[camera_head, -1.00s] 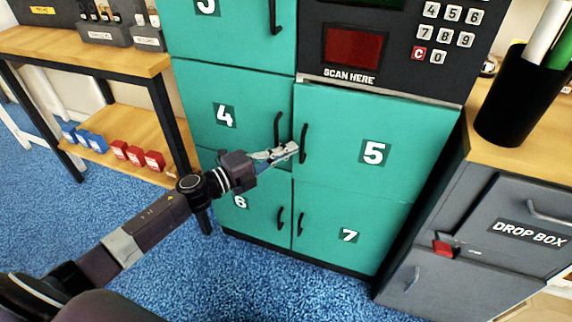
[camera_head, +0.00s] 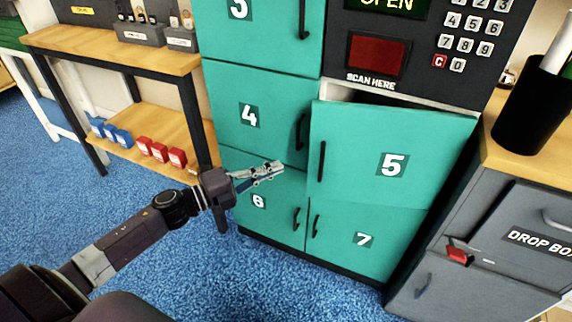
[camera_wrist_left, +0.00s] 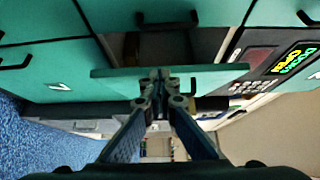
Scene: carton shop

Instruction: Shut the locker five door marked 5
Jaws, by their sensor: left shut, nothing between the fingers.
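The teal door marked 5 (camera_head: 392,150) stands ajar in the head view. Its left side is swung outward, and a dark gap shows along its top left edge. Its black handle (camera_head: 322,161) is near the free left edge. My left gripper (camera_head: 275,170) is shut and empty, left of and below that handle. In the left wrist view the door (camera_wrist_left: 215,76) shows nearly edge-on, with the dark locker opening (camera_wrist_left: 165,47) beyond it. The fingertips (camera_wrist_left: 155,76) overlap the door's edge there; I cannot tell whether they touch. My right gripper is not in view.
Doors 4 (camera_head: 250,115), 6 (camera_head: 262,200) and 7 (camera_head: 365,240) look shut around it. A keypad panel (camera_head: 405,55) with a display reading OPEN is above. A grey drop box cabinet (camera_head: 500,225) stands at right, a wooden shelf (camera_head: 120,50) at left. Blue carpet lies in front.

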